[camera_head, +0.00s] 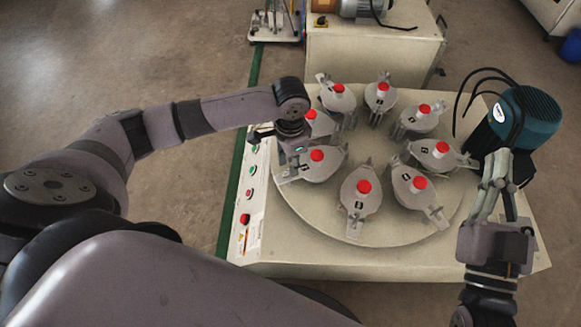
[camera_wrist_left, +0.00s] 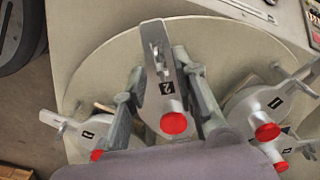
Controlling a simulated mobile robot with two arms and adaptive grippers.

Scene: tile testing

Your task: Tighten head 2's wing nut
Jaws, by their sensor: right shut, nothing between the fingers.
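Head 2 (camera_wrist_left: 162,92) is a grey plate with a black "2" label and a red knob, in the middle of the left wrist view. A small bright wing nut (camera_wrist_left: 159,63) appears at its slotted outer end; its tightness cannot be told. My left gripper (camera_wrist_left: 159,66) is open, with one finger on each side of head 2's plate; contact is unclear. In the head view my left gripper (camera_head: 293,140) is at the turntable's left edge, partly covering a head (camera_head: 322,124) whose number is hidden. My right gripper (camera_head: 497,160) is shut and empty at the right.
Several similar red-knobbed heads ring the round turntable (camera_head: 400,235). Head 1 (camera_wrist_left: 88,126) is close beside my left fingers. A teal motor (camera_head: 527,115) stands close to my right gripper. A button panel (camera_head: 247,215) is along the machine's left side. The turntable's middle is clear.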

